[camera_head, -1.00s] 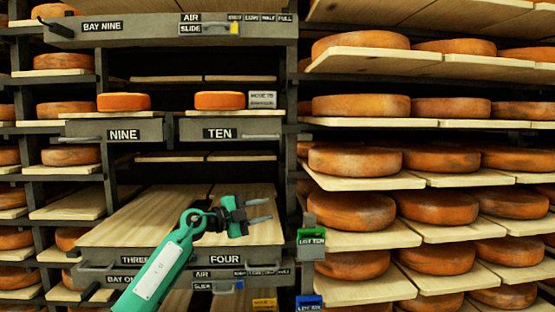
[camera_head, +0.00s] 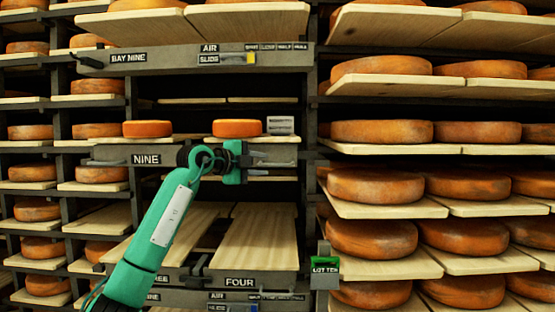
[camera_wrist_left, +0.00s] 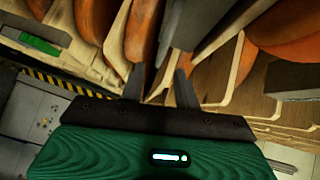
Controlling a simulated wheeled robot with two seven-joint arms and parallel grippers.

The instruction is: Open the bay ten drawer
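The bay ten drawer (camera_head: 288,155) is in the head view, right of the bay nine drawer (camera_head: 145,159) and roughly level with it. A round orange cheese (camera_head: 237,128) and a small grey sign (camera_head: 280,125) sit above its front. My left gripper (camera_head: 258,163) is in front of the drawer, hiding its label and part of its front. The fingers are apart, one above the other, near the drawer's handle. I cannot tell whether the handle lies between them. In the left wrist view, the two dark fingers (camera_wrist_left: 160,88) are spread, with no object clearly held. My right gripper is not in view.
Below are two pale boards (camera_head: 256,240) and a lower drawer labelled FOUR (camera_head: 240,283). A grey AIR SLIDE panel (camera_head: 180,60) runs above. Racks of cheese wheels (camera_head: 378,186) stand close on the right, with a green LOT TEN box (camera_head: 325,265) on their post.

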